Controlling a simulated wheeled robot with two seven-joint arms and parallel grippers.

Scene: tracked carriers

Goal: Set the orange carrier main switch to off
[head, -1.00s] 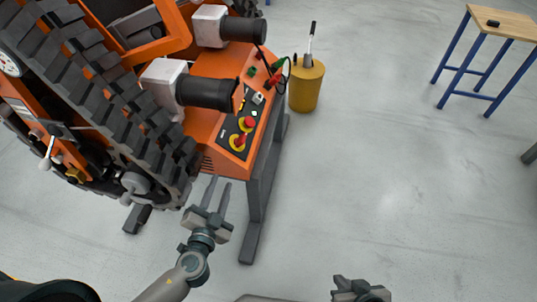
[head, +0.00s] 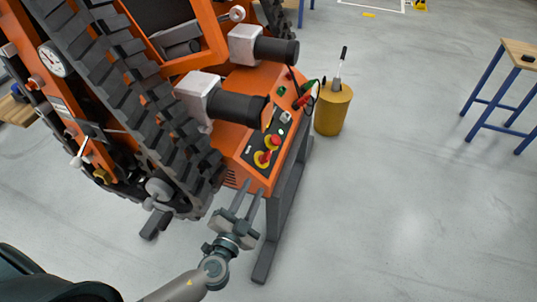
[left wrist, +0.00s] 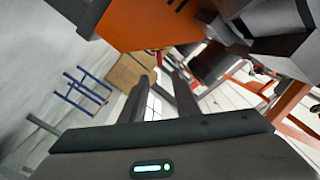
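The orange carrier (head: 232,170) stands at the left in the head view, with a dark control panel on its sloping end. Two red controls on yellow plates sit on the panel: a round red knob (head: 276,140) and, nearer me, a red handle (head: 263,157) that looks like the main switch. Its exact setting is too small to tell. My left gripper (head: 250,190) is open and empty, just in front of the carrier's near edge, short of the red handle. The left wrist view shows its two fingers (left wrist: 165,85) apart with nothing between them. My right gripper is out of view.
Two dark cylinders on pale blocks (head: 199,92) overhang the panel's left side. A grey support leg (head: 283,205) stands below the panel. A yellow bin (head: 332,112) stands beyond it, and a blue-legged table (head: 480,100) at the right. The floor at right is clear.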

